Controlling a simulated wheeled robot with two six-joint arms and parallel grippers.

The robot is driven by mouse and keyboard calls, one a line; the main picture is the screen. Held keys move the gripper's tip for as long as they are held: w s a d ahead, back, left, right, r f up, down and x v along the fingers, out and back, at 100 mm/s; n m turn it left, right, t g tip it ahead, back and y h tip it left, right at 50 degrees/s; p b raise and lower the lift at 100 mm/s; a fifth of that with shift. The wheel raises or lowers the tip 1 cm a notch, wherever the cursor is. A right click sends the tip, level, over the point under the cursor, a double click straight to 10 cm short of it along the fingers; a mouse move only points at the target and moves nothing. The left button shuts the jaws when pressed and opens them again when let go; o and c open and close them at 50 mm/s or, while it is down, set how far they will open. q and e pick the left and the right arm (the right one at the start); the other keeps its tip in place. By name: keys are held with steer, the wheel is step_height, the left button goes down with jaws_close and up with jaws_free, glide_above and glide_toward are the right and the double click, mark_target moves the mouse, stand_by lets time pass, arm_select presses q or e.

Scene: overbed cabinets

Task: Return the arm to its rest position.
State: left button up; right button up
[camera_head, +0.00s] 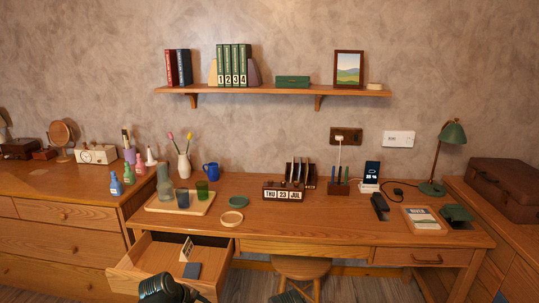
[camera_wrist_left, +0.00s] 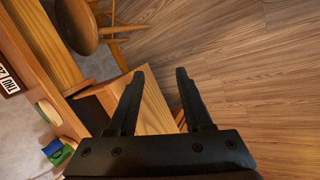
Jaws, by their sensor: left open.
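My left gripper (camera_wrist_left: 160,72) is open and empty in the left wrist view, with its two black fingers apart. Wood of the open drawer (camera_wrist_left: 152,108) shows behind and between them. In the head view the black left arm comes in at the bottom edge, in front of the open drawer (camera_head: 138,279), and its fingertips cannot be made out. A dark ridged part at the bottom middle of the head view may belong to my right arm; no fingers of it can be made out.
The open drawer holds a pale card (camera_head: 186,249) and a dark blue flat item (camera_head: 192,270). A round wooden stool (camera_head: 300,267) stands under the desk (camera_head: 335,218). The desktop carries a tray with cups (camera_head: 201,187), a calendar and a lamp. Floor right of the gripper is clear.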

arm_select(q)
steer(key=s+d+f+m+g+y+b, duration=0.45)
steer(key=s+d+f+m+b, duration=0.55)
steer(key=s+d+f+m, duration=0.5)
step_height(320, 180, up, 32)
steer(key=a+m+p, duration=0.1)
steer(key=p, duration=2.9)
steer(key=shift+w+r+g, duration=0.25)
steer(key=shift+w+g, duration=0.2)
